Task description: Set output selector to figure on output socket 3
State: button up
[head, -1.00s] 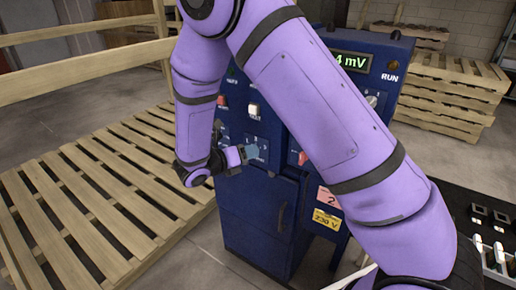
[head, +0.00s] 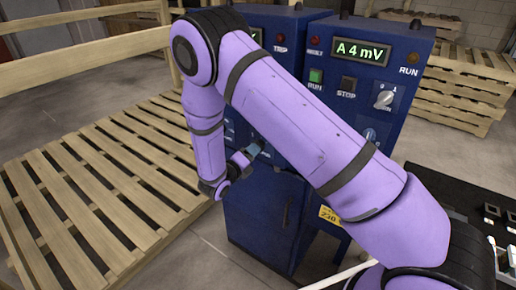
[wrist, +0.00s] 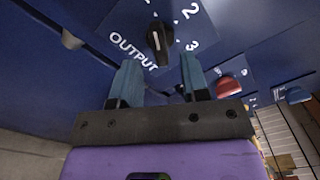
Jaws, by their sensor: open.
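The output selector (wrist: 158,42) is a black knob with a white line, on a dark blue panel beside the word OUTPUT in the wrist view. The white line runs roughly up and down the picture; which end is the pointer is unclear. My gripper (wrist: 158,62) is open, its two blue fingers below and to either side of the knob, apart from it. In the head view my gripper (head: 250,152) is at the cabinet front, and my arm hides the selector.
A red knob (wrist: 228,87) lies right of my fingers in the wrist view. Wooden slats (head: 90,190) lie at left; a black tray of parts stands at right.

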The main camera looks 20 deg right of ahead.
aim_at(259, 145)
jog(key=shift+x, duration=2.1)
jog(key=c, duration=0.6)
jog(key=shift+o, duration=0.2)
